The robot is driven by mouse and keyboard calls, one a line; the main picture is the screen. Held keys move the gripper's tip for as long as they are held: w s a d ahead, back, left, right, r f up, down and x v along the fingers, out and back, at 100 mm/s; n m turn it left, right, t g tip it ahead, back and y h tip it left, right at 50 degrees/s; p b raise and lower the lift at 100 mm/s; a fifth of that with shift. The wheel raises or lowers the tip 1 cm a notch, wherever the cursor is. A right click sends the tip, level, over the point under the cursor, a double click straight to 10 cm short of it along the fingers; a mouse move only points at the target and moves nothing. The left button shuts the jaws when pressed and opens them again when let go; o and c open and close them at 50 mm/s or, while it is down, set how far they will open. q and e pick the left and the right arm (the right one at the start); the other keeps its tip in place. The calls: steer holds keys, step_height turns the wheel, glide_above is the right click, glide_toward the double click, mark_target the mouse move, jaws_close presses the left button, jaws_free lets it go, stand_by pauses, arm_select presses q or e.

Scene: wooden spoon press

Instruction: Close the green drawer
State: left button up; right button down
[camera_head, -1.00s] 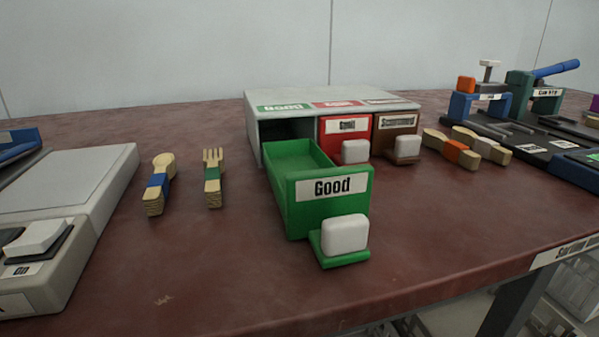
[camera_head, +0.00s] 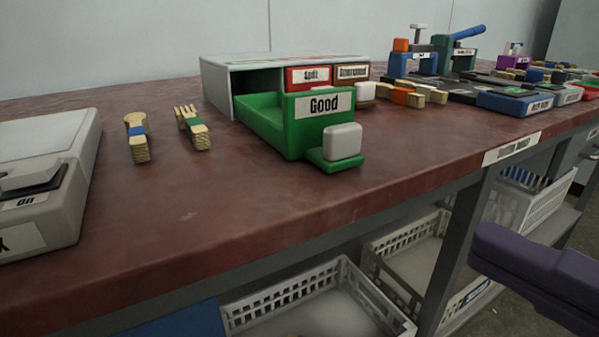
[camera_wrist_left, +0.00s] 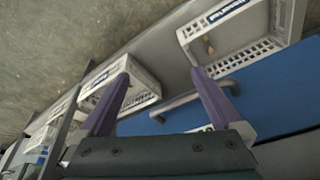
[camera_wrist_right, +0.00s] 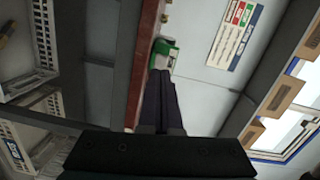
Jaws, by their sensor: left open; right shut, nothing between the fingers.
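The green drawer (camera_head: 272,122), labelled "Good" with a white knob (camera_head: 342,142), is pulled out of the grey cabinet (camera_head: 216,84). Its open tray shows behind the front panel and looks empty where visible. The green drawer's front also shows in the right wrist view (camera_wrist_right: 163,50), beyond the fingertips. My right gripper (camera_wrist_right: 160,76) is shut and empty; in the head view its purple finger (camera_head: 540,270) is low at the right, in front of the table and apart from the drawer. My left gripper (camera_wrist_left: 168,85) is open and empty, below the tabletop, facing white baskets.
Red (camera_head: 308,77) and brown (camera_head: 352,73) drawers beside it are shut. Wooden utensils (camera_head: 138,137) lie left of the cabinet, others (camera_head: 408,95) right. A grey machine (camera_head: 60,180) stands at left. White baskets (camera_head: 318,300) sit under the table. The table front is clear.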

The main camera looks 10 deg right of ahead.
steer(key=d+m+t+h, duration=0.1)
steer(key=d+m, duration=0.1)
steer(key=m, duration=0.1)
steer(key=p, duration=0.5)
glide_toward(349, 138)
steer(key=x, duration=0.5)
steer(key=shift+w+a, duration=0.1)
steer(key=shift+a, duration=0.05)
arm_select(q)
steer(key=shift+a+r, duration=0.15)
steer(key=shift+r, duration=2.2)
arm_select(e)
steer(key=shift+x, duration=0.75)
steer(key=shift+w, duration=0.1)
steer(key=x, duration=0.4)
steer(key=shift+w, duration=0.1)
arm_select(q)
steer(key=shift+r, duration=0.2)
